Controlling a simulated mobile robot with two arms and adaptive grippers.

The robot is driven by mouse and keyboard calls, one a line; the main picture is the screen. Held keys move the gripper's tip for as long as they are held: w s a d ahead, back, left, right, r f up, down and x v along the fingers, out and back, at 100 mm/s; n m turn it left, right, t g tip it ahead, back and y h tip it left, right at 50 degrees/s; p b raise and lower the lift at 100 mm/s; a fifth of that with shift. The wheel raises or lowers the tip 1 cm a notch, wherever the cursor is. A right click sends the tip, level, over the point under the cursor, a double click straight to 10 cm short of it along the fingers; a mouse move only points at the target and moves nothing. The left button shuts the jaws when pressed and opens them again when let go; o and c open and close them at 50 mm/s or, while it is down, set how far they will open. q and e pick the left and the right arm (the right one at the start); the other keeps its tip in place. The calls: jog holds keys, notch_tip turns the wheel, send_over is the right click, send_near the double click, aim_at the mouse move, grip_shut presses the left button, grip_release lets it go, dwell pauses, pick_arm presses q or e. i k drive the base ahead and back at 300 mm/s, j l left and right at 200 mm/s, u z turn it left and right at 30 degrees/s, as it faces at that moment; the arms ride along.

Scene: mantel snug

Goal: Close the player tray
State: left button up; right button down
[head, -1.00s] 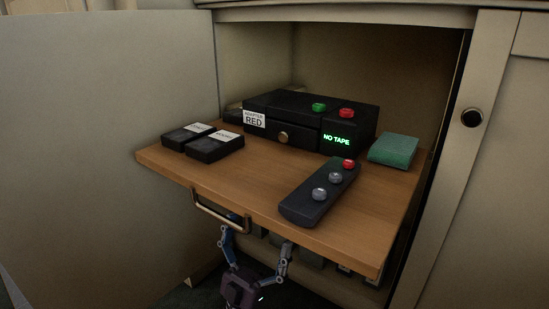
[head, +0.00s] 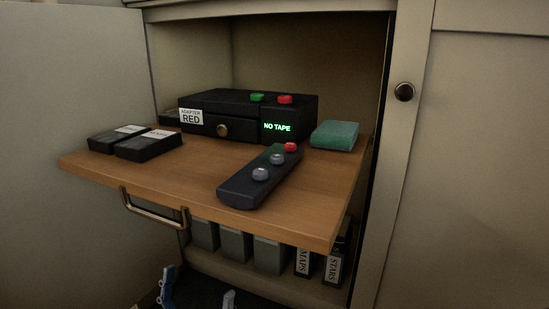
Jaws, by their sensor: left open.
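The player tray (head: 195,178) is a wooden pull-out board that juts out of the open cabinet. Its metal handle (head: 153,214) hangs under the front edge at the left. The black tape player (head: 215,105) stands at the back of the tray, labelled "ADAPTER RED", with a "NO TAPE" display and a green and a red button. My left gripper (head: 198,295) is at the bottom edge, below and apart from the handle. Its two fingers are spread with nothing between them, and its base is cut off by the frame. My right gripper is not in view.
On the tray lie two black cassettes (head: 148,146), a dark remote (head: 259,177) and a green block (head: 334,135). Below stand grey cases (head: 236,245) and tapes marked MAPS and STARS (head: 333,266). The cabinet door (head: 60,90) stands open at the left.

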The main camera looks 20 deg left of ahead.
aim_at(307, 210)
jog(key=k, duration=1)
